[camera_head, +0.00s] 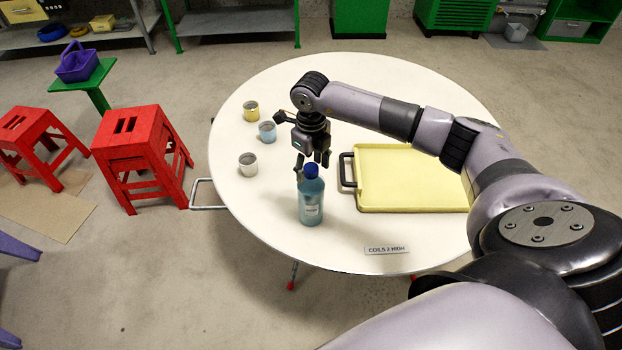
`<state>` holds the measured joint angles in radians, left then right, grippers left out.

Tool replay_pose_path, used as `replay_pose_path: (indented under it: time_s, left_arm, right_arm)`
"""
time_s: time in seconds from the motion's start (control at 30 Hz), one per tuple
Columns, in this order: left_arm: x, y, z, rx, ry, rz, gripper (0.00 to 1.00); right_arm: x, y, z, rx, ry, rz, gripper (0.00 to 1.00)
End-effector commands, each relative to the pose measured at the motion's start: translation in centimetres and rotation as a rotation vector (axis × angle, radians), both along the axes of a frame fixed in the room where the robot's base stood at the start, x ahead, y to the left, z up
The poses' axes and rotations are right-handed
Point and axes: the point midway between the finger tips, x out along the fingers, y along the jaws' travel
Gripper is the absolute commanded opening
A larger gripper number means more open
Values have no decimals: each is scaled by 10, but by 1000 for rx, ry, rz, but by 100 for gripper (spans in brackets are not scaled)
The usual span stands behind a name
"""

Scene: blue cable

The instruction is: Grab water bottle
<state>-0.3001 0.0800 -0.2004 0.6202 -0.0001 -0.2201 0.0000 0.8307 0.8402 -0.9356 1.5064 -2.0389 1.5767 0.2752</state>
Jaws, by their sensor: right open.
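A blue-teal water bottle (311,202) with a dark blue cap and a pale label stands upright near the front of the round white table (270,107). My right arm reaches in from the right over the table. My right gripper (312,163) points down at the bottle's cap, with its fingers open on either side of the cap or just above it. I cannot tell whether a finger touches the bottle. My left gripper is not in view.
A yellow tray (405,168) with a dark handle lies right of the bottle. Yellow (251,111), blue (267,131) and white (248,164) cups stand to the left. A sign (387,249) lies at the front edge. Red stools (137,150) stand left of the table.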

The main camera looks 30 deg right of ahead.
Motion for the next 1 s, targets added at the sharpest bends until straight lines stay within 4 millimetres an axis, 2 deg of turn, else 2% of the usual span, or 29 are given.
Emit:
replay_pose_path:
  time_s: [0.13,0.37,1.0]
  left_arm:
    - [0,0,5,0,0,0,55]
    - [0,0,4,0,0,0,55]
    - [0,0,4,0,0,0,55]
  right_arm:
    - [0,0,-11,1,0,0,56]
    - [0,0,-12,0,-1,0,55]
    - [0,0,-11,0,-1,0,12]
